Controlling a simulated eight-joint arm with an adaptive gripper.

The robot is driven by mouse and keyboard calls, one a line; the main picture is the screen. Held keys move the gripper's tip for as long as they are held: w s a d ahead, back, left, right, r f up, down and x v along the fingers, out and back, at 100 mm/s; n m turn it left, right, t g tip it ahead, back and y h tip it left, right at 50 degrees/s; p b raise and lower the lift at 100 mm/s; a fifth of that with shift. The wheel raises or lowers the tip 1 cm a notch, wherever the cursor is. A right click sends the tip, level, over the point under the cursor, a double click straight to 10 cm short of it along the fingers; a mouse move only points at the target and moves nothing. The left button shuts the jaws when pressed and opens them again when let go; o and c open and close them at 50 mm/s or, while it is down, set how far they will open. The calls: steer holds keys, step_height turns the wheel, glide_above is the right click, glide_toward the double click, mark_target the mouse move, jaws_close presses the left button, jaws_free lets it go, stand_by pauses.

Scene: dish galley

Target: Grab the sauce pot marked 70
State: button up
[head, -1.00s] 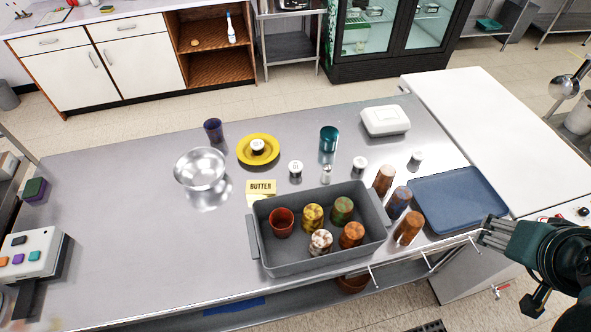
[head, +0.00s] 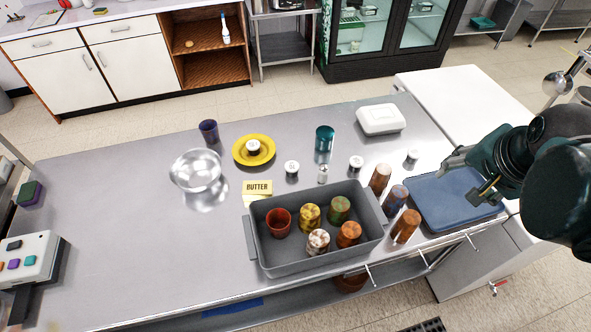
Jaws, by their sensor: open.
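One sauce pot (head: 253,147) sits on a yellow plate (head: 240,159). Another sauce pot (head: 291,169) stands right of the plate, a third sauce pot (head: 356,163) is farther right, and one more small white pot (head: 412,157) is near the counter's right end. Their markings are too small to read, so I cannot tell which is marked 70. My gripper (head: 461,184) is open and empty over the blue tray, to the right of all the pots.
A grey bin (head: 248,240) holds several cups. Tall brown and blue cups (head: 380,178) stand between it and the blue tray (head: 425,190). A small shaker (head: 323,174), teal cup (head: 324,137), white container (head: 381,119), butter (head: 257,188) and metal bowl (head: 196,171) are nearby. The counter's left is mostly clear.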

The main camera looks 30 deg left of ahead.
steer(key=w+a+f+m+g, duration=0.1)
steer(key=w+a+m, duration=0.15)
steer(key=a, duration=0.25)
steer(key=w+a+f+m, duration=0.1)
steer(key=w+a, duration=0.2)
steer(key=a, duration=0.3)
steer(key=m+g+h, duration=0.1)
steer(key=m+g, duration=0.3)
steer(key=m, duration=0.5)
glide_above(293, 166)
step_height(293, 166, down, 21)
steer(key=shift+d+f, duration=0.15)
steer(key=shift+f, duration=0.05)
steer(key=shift+s+f, duration=0.1)
steer(key=shift+f, duration=0.05)
steer(key=shift+f, duration=0.1)
steer(key=shift+a+f, duration=0.2)
steer(key=shift+f, duration=1)
